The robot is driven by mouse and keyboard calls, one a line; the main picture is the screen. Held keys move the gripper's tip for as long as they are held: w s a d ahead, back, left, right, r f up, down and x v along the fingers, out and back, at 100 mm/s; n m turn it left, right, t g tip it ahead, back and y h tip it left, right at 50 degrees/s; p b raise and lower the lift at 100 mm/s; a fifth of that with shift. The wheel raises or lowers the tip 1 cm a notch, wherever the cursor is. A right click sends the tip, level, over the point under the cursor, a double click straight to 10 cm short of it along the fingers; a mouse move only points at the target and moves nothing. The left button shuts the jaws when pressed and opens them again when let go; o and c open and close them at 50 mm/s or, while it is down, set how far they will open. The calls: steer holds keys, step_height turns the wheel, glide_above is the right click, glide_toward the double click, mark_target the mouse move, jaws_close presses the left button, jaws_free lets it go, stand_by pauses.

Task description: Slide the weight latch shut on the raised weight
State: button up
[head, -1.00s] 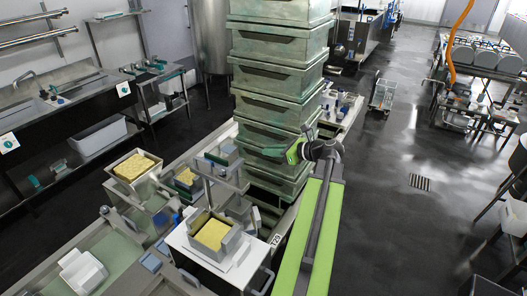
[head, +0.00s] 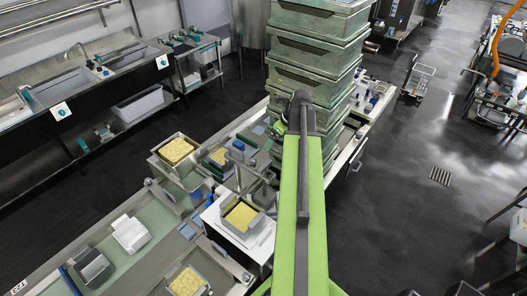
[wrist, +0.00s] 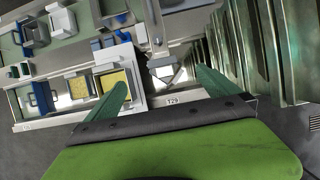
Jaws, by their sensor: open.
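The cheese press (head: 238,176) stands on the bench left of my arm, with a mould of yellow curd (head: 240,215) at its front. In the wrist view a metal post (wrist: 155,22) comes down to a grey block (wrist: 163,60) between my finger tips, beyond them. I cannot tell for certain which part is the weight latch or the raised weight. My gripper (wrist: 163,78) is open, its two green fingers wide apart with nothing between them. In the head view my arm hides most of it. The curd mould also shows in the wrist view (wrist: 112,82), by the left finger.
A tall stack of green crates (head: 312,55) stands close beyond my arm, and its ribbed side (wrist: 280,45) rises close by the right finger. More curd moulds (head: 176,150) and a white tub (head: 130,232) stand on the bench. Dark floor (head: 400,200) lies open to the right.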

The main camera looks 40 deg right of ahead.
steer(key=b+x, duration=1.6)
steer(key=x, duration=0.1)
steer(key=shift+w+f, duration=0.1)
steer(key=shift+f, duration=0.3)
steer(key=shift+r, duration=0.1)
jaws_close()
steer(key=c, duration=2.1)
jaws_free()
steer(key=shift+c, duration=0.2)
steer(key=o, duration=2.1)
steer(key=shift+o, duration=0.2)
